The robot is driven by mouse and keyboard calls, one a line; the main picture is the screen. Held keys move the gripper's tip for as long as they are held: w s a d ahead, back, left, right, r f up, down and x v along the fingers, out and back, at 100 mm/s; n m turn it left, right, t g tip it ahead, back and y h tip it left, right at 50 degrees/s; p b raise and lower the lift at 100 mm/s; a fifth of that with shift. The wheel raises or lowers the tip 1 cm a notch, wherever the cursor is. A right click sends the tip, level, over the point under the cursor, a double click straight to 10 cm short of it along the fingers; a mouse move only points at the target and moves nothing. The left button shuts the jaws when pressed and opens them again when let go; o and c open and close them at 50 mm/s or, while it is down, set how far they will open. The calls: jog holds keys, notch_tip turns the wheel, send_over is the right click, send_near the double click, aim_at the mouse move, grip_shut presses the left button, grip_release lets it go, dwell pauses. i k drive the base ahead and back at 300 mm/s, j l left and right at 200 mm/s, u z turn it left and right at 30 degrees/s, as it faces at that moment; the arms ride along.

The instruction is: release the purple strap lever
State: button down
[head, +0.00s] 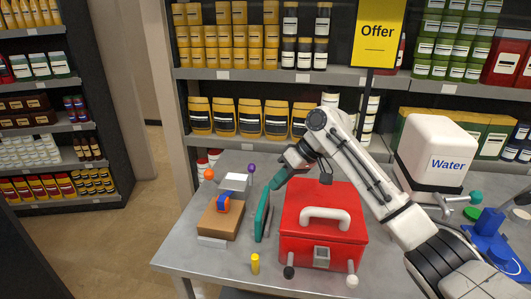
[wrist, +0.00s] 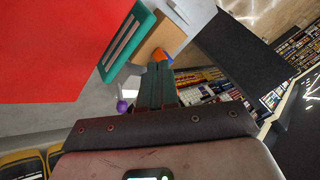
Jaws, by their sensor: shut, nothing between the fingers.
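The purple knob (head: 252,167) of the strap lever shows in the head view just behind the right side of a tan block with a grey-white top part (head: 236,182). It also shows in the wrist view (wrist: 122,106), left of my fingers and apart from them. The rest of that lever is hard to make out. My gripper (head: 273,187) is shut and empty, its teal fingers pointing down and left, right of the knob. In the wrist view the closed fingers (wrist: 158,66) reach toward the tan block (wrist: 165,40) and a blue and orange part (wrist: 163,57).
A teal slotted panel (head: 263,216) stands between the tan block (head: 221,219) and a red case (head: 322,232) with a white handle. An orange ball (head: 209,173) is behind the block. A yellow cylinder (head: 255,263) stands near the table's front. A white water container (head: 435,150) is at right.

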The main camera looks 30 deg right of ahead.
aim_at(251, 168)
jog(key=i+l, duration=0.7)
